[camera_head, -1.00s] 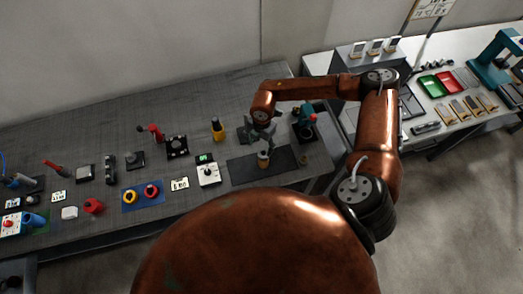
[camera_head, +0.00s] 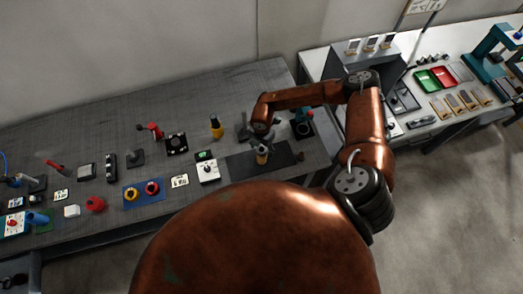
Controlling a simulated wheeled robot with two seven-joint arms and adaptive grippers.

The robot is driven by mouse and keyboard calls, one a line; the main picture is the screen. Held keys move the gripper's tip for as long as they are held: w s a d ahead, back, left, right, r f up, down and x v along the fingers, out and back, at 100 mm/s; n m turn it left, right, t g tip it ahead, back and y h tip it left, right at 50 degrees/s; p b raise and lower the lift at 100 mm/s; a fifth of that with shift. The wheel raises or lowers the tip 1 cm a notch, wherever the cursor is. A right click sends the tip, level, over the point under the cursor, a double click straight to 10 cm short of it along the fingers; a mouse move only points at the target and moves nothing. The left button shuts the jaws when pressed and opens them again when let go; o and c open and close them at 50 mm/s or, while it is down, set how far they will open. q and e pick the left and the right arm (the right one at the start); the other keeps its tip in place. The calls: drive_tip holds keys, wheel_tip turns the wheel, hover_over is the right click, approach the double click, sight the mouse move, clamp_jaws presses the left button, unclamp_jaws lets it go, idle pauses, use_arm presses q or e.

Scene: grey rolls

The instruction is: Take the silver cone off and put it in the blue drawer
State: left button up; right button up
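A small tan-and-grey upright piece (camera_head: 262,155) stands on the dark mat (camera_head: 240,163) at the right part of the long grey table. It may carry the silver cone, but it is too small to tell. My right gripper (camera_head: 261,142) is just above and against this piece in the picture. The wrist hides most of its fingers, so I cannot tell whether they are open or touching. My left gripper is not in view. I cannot make out a blue drawer.
Several small items fill the table's left. A white table (camera_head: 440,85) with trays stands at the right.

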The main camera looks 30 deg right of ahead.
sight(261, 146)
drive_tip(key=c, duration=1.4)
drive_tip(key=shift+r, duration=0.2)
drive_tip(key=shift+r, duration=0.25)
wheel_tip(261, 146, up, 2)
drive_tip(key=shift+a+r+b, duration=0.15)
drive_tip(key=shift+r+b, duration=0.1)
drive_tip(key=shift+b, duration=0.65)
drive_tip(key=shift+s+a+r+b, duration=0.65)
drive_tip(key=shift+s+a+r, duration=0.6)
drive_tip(key=shift+a+r, duration=0.55)
drive_tip(key=shift+s+a+r+b, duration=0.7)
drive_tip(key=shift+s+a+r, duration=0.7)
drive_tip(key=shift+a, duration=0.65)
drive_tip(key=shift+s+a+r+b, duration=0.65)
drive_tip(key=shift+s+a+r, duration=0.5)
drive_tip(key=shift+a+r, duration=0.65)
drive_tip(key=shift+a+f, duration=0.1)
drive_tip(key=shift+f, duration=0.15)
